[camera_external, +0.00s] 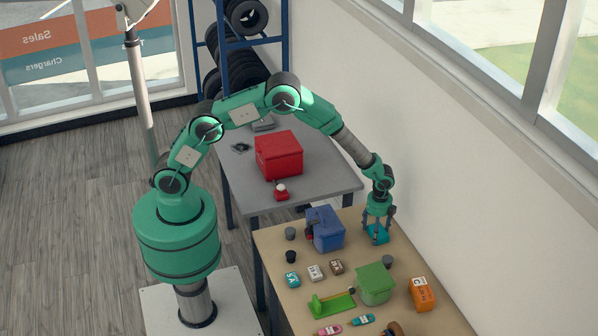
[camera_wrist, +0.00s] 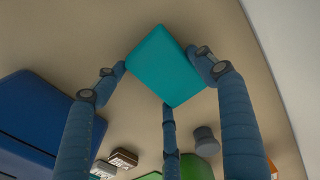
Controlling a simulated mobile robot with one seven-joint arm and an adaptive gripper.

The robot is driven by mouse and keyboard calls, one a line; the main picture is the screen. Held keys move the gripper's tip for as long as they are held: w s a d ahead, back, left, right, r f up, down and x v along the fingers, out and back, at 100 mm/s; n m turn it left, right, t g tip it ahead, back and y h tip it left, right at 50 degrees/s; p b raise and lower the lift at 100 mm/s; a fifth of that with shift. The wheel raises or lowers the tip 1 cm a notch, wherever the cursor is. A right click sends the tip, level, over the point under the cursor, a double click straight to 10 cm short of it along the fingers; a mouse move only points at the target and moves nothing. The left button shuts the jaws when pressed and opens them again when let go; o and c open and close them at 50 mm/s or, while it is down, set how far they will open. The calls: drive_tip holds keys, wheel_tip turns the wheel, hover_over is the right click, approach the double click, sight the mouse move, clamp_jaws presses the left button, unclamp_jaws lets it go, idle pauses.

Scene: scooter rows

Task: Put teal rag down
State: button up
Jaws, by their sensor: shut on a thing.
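My gripper (camera_external: 377,222) points down over the back right part of the wooden table (camera_external: 275,240). It is shut on the teal rag (camera_external: 380,235), which looks like a folded block. In the wrist view the teal rag (camera_wrist: 165,66) sits between my fingers, with fingertips at its left and right sides and another finger at its lower edge. The rag is at or just above the tabletop; I cannot tell whether it touches.
A blue box (camera_external: 326,229) stands left of the rag. A grey cylinder (camera_external: 388,261), a green box (camera_external: 376,284) and an orange pack (camera_external: 422,294) are in front. Small packs (camera_external: 315,272) lie front left. The wall is close on the right.

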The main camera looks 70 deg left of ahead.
drive_tip(key=shift+f, duration=0.1)
drive_tip(key=o, duration=1.1)
drive_tip(key=shift+c, duration=0.2)
wheel_tip(320, 180, up, 12)
drive_tip(key=p, duration=0.1)
idle(0.5)
